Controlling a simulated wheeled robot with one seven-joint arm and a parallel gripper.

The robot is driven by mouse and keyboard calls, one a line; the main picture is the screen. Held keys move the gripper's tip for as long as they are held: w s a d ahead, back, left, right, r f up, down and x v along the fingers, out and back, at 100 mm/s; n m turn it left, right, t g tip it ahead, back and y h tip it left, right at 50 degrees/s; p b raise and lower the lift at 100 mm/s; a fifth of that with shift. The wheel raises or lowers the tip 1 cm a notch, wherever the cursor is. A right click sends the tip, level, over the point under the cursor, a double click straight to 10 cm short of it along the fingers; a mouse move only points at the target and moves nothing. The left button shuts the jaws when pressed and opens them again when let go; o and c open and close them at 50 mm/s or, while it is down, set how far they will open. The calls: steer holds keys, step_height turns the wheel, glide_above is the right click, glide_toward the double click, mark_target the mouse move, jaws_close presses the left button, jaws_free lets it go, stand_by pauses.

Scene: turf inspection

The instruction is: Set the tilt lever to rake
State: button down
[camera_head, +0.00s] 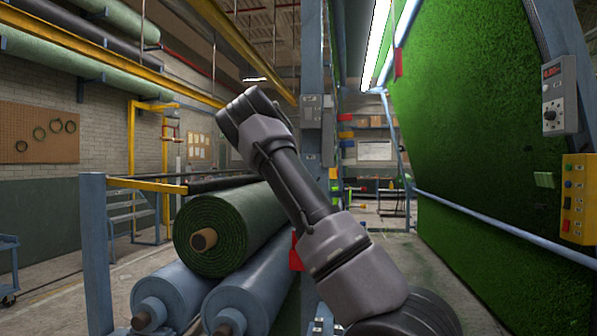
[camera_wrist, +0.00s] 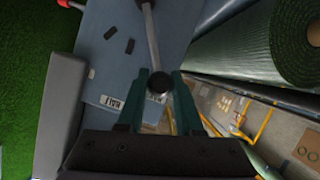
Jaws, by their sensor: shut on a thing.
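In the wrist view the tilt lever (camera_wrist: 149,35) is a thin metal rod ending in a round black knob (camera_wrist: 159,84). My gripper (camera_wrist: 158,80) has its two teal fingers on either side of the knob and is shut on it. The rod runs up from the knob across a blue-grey panel (camera_wrist: 185,22). Small white labels (camera_wrist: 111,102) lie on the panel near the fingers; their lettering is too small to read surely. In the head view my arm crosses the middle, and neither the gripper nor the lever can be made out.
A green turf roll (camera_head: 214,240) and blue rolls (camera_head: 240,308) lie on a rack at left. A tall turf sheet (camera_head: 480,150) slopes at right behind a blue rail (camera_head: 500,230). A grey control box (camera_head: 560,95) and a yellow button box (camera_head: 578,198) hang at far right.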

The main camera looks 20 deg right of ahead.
steer(key=shift+a+f, duration=0.1)
stand_by(0.3)
steer(key=c, duration=0.6)
jaws_free()
steer(key=shift+o, duration=0.2)
steer(key=v, duration=1)
steer(key=shift+s+a, duration=0.25)
